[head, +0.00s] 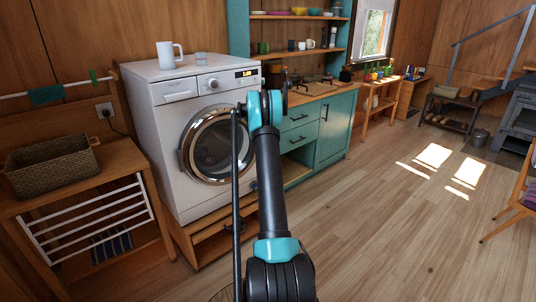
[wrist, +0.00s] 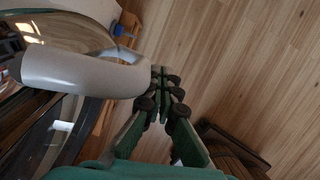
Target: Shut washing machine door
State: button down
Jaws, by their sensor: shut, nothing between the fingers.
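The white washing machine (head: 165,130) stands on a wooden base with its front towards the right. Its round door (head: 210,146), dark glass in a chrome ring, is on that front; my arm covers its right edge. I cannot tell from the head view whether it is flush or slightly ajar. In the wrist view a curved grey piece, apparently the door's handle (wrist: 80,72), fills the left beside shiny chrome. My gripper (wrist: 163,82) is shut and empty, its fingertips close to the right end of that grey piece; contact is unclear. My arm hides the gripper in the head view.
A wooden rack with a wicker basket (head: 50,164) stands left of the machine. A teal cabinet (head: 334,128) with a counter stands to its right. A white jug (head: 169,55) is on top of the machine. The wood floor at right is mostly clear.

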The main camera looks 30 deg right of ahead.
jog(key=shift+n, duration=0.6)
jog(key=w, duration=0.5)
jog(key=shift+w+d, duration=0.1)
jog(key=shift+w, duration=0.9)
jog(key=shift+w+r, duration=0.1)
jog(key=shift+w, duration=0.15)
jog(key=shift+a, duration=0.2)
